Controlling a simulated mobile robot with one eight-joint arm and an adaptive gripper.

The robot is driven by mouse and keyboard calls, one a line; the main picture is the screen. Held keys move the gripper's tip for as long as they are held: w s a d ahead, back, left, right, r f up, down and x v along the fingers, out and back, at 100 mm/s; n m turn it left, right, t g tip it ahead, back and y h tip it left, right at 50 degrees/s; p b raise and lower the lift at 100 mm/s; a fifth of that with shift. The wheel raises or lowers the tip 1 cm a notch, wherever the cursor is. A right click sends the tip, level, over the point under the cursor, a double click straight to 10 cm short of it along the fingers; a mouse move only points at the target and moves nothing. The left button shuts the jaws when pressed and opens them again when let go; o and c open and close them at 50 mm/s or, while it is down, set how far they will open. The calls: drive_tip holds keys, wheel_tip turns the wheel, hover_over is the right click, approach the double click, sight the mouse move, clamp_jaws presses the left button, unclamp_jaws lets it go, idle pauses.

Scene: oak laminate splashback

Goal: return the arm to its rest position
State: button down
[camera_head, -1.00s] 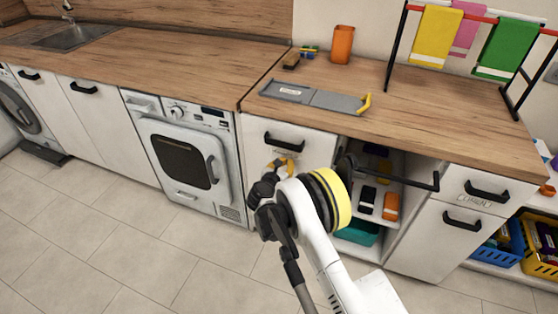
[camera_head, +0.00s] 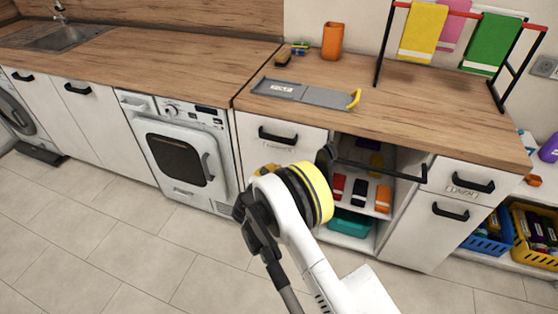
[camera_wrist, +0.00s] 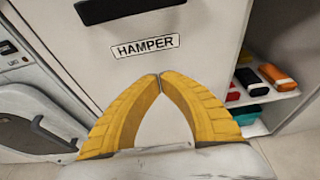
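My gripper (camera_wrist: 159,80) shows in the wrist view with its two yellow fingers meeting at the tips and nothing between them. It points at the white cabinet front labelled HAMPER (camera_wrist: 145,46), with a black handle (camera_wrist: 128,8) above the label. In the head view my arm rises from the lower right and bends in front of the cabinets. There the gripper is mostly hidden behind my wrist, with only a bit of yellow showing. The hamper front (camera_head: 277,150) appears closed.
An open shelf unit (camera_head: 350,226) with folded items stands right of the hamper, a black bar (camera_head: 380,170) jutting out before it. A washing machine (camera_head: 178,155) is on the left. The countertop (camera_head: 420,115) holds a grey tray (camera_head: 305,93) and towel rack. Floor tiles (camera_head: 100,245) are clear.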

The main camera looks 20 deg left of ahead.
drive_tip(key=p+v, duration=0.1)
drive_tip(key=v, duration=0.4)
drive_tip(key=shift+r, duration=0.15)
